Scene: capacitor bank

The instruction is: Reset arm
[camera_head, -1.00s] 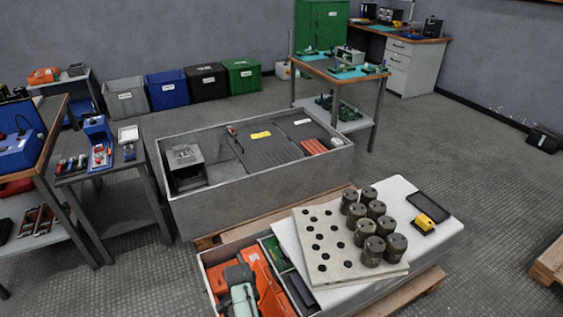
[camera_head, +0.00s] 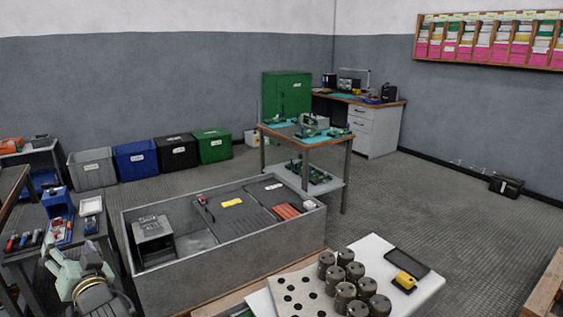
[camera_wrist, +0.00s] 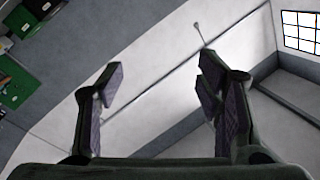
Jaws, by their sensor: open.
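My gripper (camera_wrist: 158,88) shows in the wrist view with its two dark fingers spread wide and nothing between them. Beyond the fingers are a pale wall and ceiling area, seen tilted. In the head view, part of my arm (camera_head: 92,290), pale green and dark grey, shows at the lower left, in front of the grey open-topped case. I cannot make out the fingertips there.
The grey case (camera_head: 225,272) stands in the middle. A tool table (camera_head: 20,262) is at left; a workbench (camera_head: 328,141) stands behind.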

